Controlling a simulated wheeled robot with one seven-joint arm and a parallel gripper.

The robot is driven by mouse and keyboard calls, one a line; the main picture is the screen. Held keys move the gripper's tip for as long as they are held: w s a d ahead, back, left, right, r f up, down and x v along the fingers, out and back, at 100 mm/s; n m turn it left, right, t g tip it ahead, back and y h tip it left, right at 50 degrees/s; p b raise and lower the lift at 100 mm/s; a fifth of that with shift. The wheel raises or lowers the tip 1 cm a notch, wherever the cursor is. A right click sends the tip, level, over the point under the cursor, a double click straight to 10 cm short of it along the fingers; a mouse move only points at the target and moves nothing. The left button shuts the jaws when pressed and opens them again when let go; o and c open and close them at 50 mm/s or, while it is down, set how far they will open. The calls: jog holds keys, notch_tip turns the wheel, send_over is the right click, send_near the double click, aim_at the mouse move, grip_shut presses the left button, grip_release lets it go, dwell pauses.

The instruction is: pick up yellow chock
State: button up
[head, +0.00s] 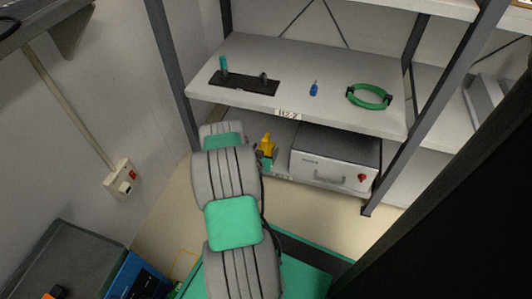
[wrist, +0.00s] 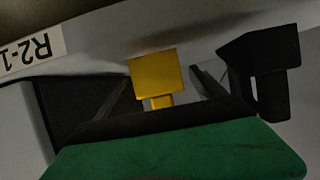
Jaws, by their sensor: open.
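The yellow chock (head: 268,144) is at the lower shelf of the rack, just left of the grey instrument box. In the wrist view the chock (wrist: 155,76) shows as a yellow block with a narrower part below it. My gripper (wrist: 165,92) is open, with its dark fingers on either side of the chock in that view. I cannot tell how deep the chock sits between them or whether they touch it. In the head view my arm hides most of the gripper and part of the lower shelf.
The grey instrument box (head: 333,160) stands close right of the chock. The upper shelf (head: 330,110) lies above, holding a black plate (head: 243,83), a blue item (head: 314,89) and a green ring (head: 369,97). A dark angular object (wrist: 265,70) is at right in the wrist view.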

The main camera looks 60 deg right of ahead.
jog(key=shift+x, duration=0.9)
jog(key=shift+r, duration=0.1)
grip_shut()
